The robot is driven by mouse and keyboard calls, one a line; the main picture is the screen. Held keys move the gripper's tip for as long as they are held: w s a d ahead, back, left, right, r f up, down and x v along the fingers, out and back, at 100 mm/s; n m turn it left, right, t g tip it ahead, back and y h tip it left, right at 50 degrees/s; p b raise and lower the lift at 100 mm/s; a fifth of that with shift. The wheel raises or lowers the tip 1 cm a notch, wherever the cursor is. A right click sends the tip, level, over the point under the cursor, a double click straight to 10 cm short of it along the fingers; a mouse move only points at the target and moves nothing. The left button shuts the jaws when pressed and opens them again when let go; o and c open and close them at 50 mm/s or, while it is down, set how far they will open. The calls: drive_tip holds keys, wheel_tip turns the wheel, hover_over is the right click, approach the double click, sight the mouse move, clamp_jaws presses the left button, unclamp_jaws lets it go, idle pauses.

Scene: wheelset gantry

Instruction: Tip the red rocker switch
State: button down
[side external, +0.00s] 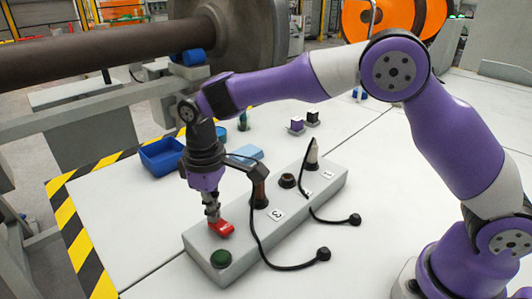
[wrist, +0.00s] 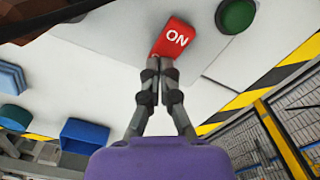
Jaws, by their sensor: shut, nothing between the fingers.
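The red rocker switch (side external: 221,228) sits on the grey control box (side external: 318,200), between the green button (side external: 221,259) and the label "3". In the wrist view the red rocker switch (wrist: 174,36) shows the white word "ON". My gripper (side external: 213,219) points down at the switch, with its tips at the switch's left end. In the wrist view my gripper (wrist: 161,62) is shut and empty, its fingertips over or against the switch's near edge. I cannot tell whether they touch it. The tips partly cover that edge.
A blue bin (side external: 160,157) stands at the back left. Hazard tape (side external: 68,218) marks the left edge.

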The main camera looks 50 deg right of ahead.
wheel_tip(320, 180, up, 7)
idle(0.7)
drive_tip(key=s+d+r+m+t, duration=0.3)
drive_tip(key=s+d+r, duration=0.4)
drive_tip(key=d, duration=0.3)
drive_tip(key=s+d+f+m+t, duration=0.2)
drive_tip(key=s+d, duration=0.4)
drive_tip(key=s, duration=0.3)
drive_tip(key=shift+s+f+m+t, duration=0.3)
drive_tip(key=shift+s+f+m, duration=0.05)
drive_tip(key=shift+f+m, duration=0.2)
